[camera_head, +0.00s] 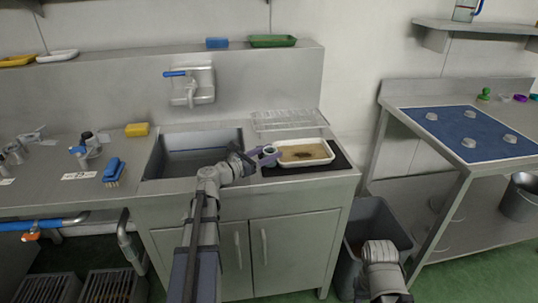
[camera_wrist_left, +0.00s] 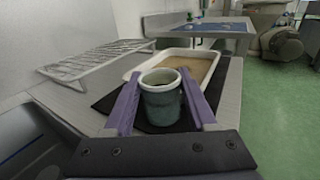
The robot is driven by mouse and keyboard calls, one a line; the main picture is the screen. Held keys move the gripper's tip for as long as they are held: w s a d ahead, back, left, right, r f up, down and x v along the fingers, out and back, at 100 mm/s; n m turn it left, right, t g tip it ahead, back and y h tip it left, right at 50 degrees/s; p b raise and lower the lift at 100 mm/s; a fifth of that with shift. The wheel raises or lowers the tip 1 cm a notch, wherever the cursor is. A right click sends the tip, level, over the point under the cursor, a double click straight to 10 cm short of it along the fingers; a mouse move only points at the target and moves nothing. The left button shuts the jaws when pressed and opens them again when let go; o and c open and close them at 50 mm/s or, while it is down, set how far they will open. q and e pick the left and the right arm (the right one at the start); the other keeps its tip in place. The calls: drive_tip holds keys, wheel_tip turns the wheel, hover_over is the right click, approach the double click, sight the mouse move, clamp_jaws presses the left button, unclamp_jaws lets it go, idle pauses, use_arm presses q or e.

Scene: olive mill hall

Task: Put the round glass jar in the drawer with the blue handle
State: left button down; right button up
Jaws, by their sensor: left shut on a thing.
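My left gripper (camera_head: 268,154) is shut on a small round cup (camera_wrist_left: 162,99) with a pale rim and a dark grey-green, opaque-looking body. The cup is upright between the purple fingers, above the dark mat just in front of the white tray. In the head view its rim (camera_head: 269,149) shows between the fingers. I cannot make out a round glass jar for certain. I see no drawer with a blue handle; the sink cabinet doors (camera_head: 283,255) have grey handles. My right gripper is out of view; only part of that arm shows at the lower right.
The white tray (camera_head: 329,156) with brown contents lies on a black mat (camera_head: 343,164), before a wire rack (camera_head: 290,119). The sink (camera_head: 170,165) is left of it. A bin (camera_head: 372,217) stands right of the cabinet. A table with a blue top (camera_head: 468,150) is further right.

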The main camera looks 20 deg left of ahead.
use_arm(q)
drive_tip(key=shift+f, duration=0.25)
drive_tip(key=shift+c, duration=1)
unclamp_jaws()
drive_tip(key=shift+r, duration=0.1)
